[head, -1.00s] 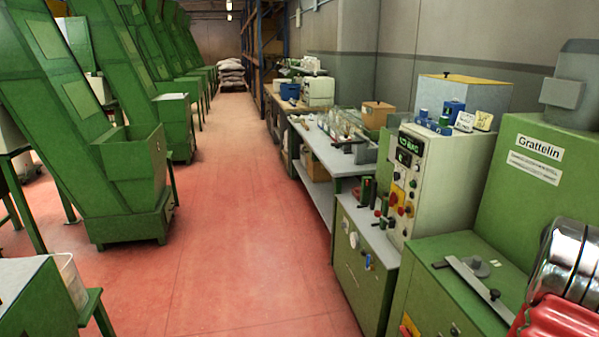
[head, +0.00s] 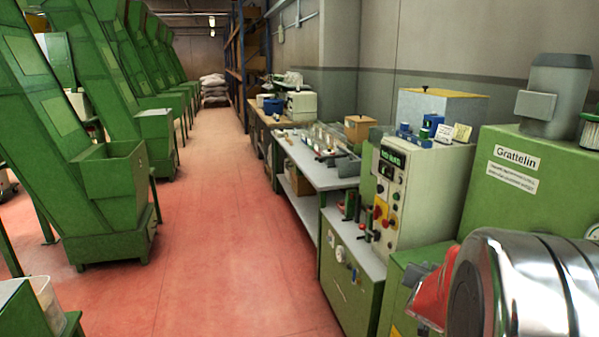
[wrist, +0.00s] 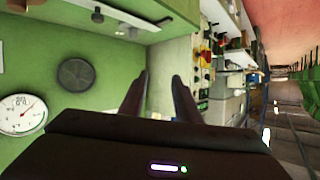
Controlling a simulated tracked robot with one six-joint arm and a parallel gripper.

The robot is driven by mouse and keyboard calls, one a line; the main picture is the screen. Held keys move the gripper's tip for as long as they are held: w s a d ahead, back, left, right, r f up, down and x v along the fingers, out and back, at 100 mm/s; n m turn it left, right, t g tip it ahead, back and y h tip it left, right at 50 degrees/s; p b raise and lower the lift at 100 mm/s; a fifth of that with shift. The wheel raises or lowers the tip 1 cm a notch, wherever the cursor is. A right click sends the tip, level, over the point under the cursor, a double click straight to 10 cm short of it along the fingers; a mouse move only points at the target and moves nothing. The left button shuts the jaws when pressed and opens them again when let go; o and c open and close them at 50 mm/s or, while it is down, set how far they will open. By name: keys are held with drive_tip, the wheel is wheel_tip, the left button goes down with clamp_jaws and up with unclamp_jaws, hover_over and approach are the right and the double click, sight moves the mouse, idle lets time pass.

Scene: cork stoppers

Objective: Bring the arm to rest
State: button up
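My gripper (wrist: 160,76) shows in the wrist view as two dark fingers with a clear gap between them. It is open, and nothing shows held between the fingers. A pale panel and green machine surfaces lie beyond it; I cannot tell how far. The fingers are not visible there.
A control cabinet (head: 425,195) and a workbench (head: 315,165) line the right wall. Green hoppers (head: 113,175) stand left. The red floor (head: 205,220) between is clear.

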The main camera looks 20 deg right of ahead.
drive_tip(key=a+r+n+y, duration=0.2)
drive_tip(key=a+n+y, duration=0.15)
drive_tip(key=a, duration=0.95)
drive_tip(key=a+r+n+y, duration=0.2)
drive_tip(key=a+n+y, duration=0.15)
drive_tip(key=a, duration=0.85)
drive_tip(key=s+a+n+g+y, duration=0.3)
drive_tip(key=s+a+n, duration=0.1)
drive_tip(key=s+a, duration=1.1)
drive_tip(key=shift+s+a+f, duration=0.25)
drive_tip(key=shift+s+a, duration=0.15)
drive_tip(key=shift+s, duration=0.15)
